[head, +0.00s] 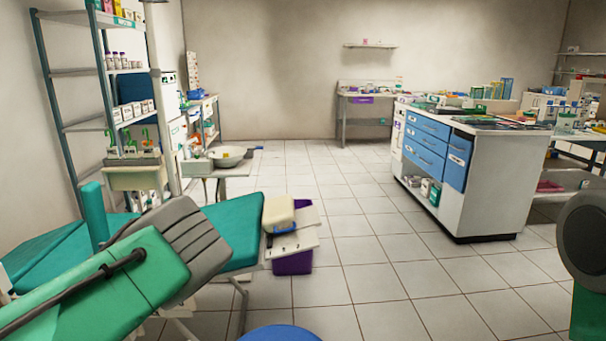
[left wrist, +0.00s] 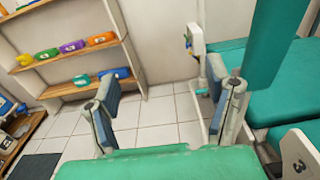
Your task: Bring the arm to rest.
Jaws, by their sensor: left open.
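My left gripper (left wrist: 162,92) is open in the left wrist view, its two grey-padded fingers spread wide. I see nothing between them, only tiled floor and wall behind. A teal dental chair (left wrist: 297,80) fills the right side of that view, close beside the right-hand finger. In the head view a green arm part of mine with a black cable crosses the lower left, in front of the teal chair (head: 235,222). The left gripper's fingers cannot be made out there. At the right edge a dark round part of mine shows, but no right gripper.
A metal shelf (head: 68,127) stands at the left, with a basin (head: 227,160) nearby. A purple bin (head: 292,264) is beside the chair. A blue stool (head: 280,333) shows at the bottom edge. A white cabinet (head: 485,190) with blue drawers stands right. The middle floor is clear.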

